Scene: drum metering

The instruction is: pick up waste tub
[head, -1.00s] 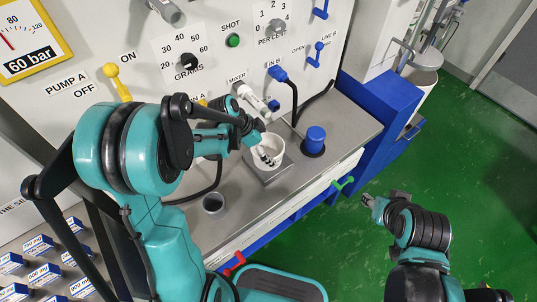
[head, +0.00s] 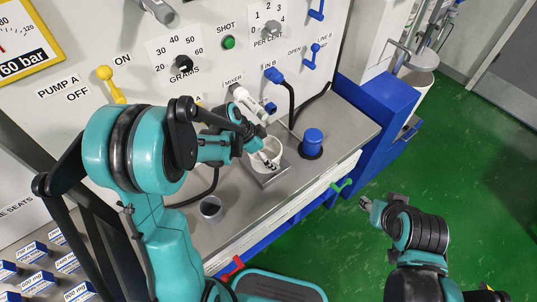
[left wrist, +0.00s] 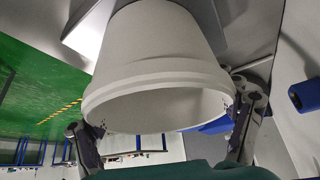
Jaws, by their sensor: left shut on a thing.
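The waste tub is a white, round tub (head: 258,153) on a square metal plate (head: 273,176) on the steel counter, below the mixer nozzle. My left gripper (head: 267,160) reaches down to the tub from the left and is shut on it. In the left wrist view the tub (left wrist: 155,60) fills the middle, with the fingers of my left gripper (left wrist: 165,130) on either side of its rim. I cannot tell whether the tub is clear of the plate. My right gripper (head: 366,203) hangs over the green floor, away from the counter; its opening is too small to read.
A blue capped cylinder (head: 312,140) stands right of the tub. A round cup or hole (head: 211,208) is at the counter's front left. The white mixer nozzle (head: 247,100) and a black hose from the blue connector (head: 275,76) are close behind. Green floor is free at right.

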